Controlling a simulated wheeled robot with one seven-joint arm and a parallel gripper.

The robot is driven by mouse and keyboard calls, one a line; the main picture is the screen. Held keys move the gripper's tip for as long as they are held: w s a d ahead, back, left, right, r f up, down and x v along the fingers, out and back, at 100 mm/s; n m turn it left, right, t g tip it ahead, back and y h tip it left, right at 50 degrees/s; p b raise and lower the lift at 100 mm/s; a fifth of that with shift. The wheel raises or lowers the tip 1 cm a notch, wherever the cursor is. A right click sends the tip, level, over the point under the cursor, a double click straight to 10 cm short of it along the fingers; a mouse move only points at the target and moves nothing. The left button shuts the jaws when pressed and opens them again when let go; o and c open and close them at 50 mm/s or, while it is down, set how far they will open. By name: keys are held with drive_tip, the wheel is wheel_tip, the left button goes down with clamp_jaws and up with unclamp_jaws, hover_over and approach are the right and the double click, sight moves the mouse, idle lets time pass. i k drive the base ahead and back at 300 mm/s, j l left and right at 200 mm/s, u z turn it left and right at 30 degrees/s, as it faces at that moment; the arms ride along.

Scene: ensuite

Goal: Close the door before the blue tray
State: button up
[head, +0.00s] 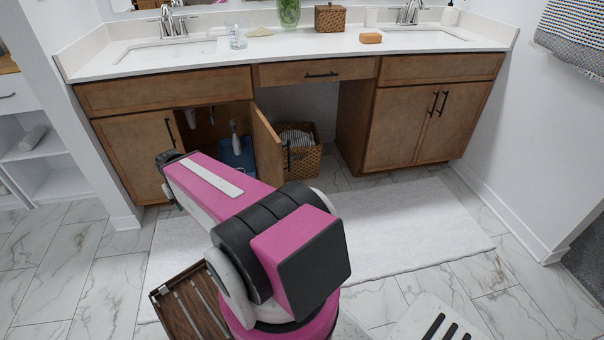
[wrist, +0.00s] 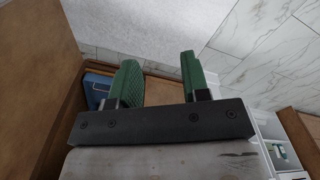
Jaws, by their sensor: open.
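The brown cabinet door (head: 267,145) stands open under the left sink, swung out toward me, with a black handle on its outer face. The blue tray (head: 237,153) lies inside the cabinet behind the opening, partly hidden by the door and my arm. The tray also shows at the left of the wrist view (wrist: 97,88). A brown panel (wrist: 35,70), apparently the open door, fills the left of that view. My gripper's green fingers (wrist: 160,78) are apart with nothing between them. In the head view my arm mostly hides the gripper, left of the open door.
A closed left door (head: 138,155) adjoins the opening. A wicker basket (head: 299,150) stands under the counter, right of the open door. A white rug (head: 400,230) covers the floor in front. A brown slatted item (head: 185,305) lies near my base. White shelves (head: 50,165) stand at left.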

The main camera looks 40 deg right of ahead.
sight(269, 146)
drive_tip(key=k+l, duration=0.3)
drive_tip(key=l, duration=0.2)
drive_tip(key=k+l, duration=0.3)
drive_tip(key=l, duration=0.15)
drive_tip(key=k+l, duration=0.3)
drive_tip(key=l, duration=0.2)
drive_tip(key=k+l, duration=0.3)
drive_tip(key=l, duration=0.15)
drive_tip(key=i+l+u, duration=0.15)
drive_tip(key=l, duration=0.35)
drive_tip(key=i+l+u, duration=0.15)
drive_tip(key=l, duration=0.35)
drive_tip(key=l+u, duration=0.1)
drive_tip(key=i+l+u, duration=0.1)
drive_tip(key=l, duration=0.25)
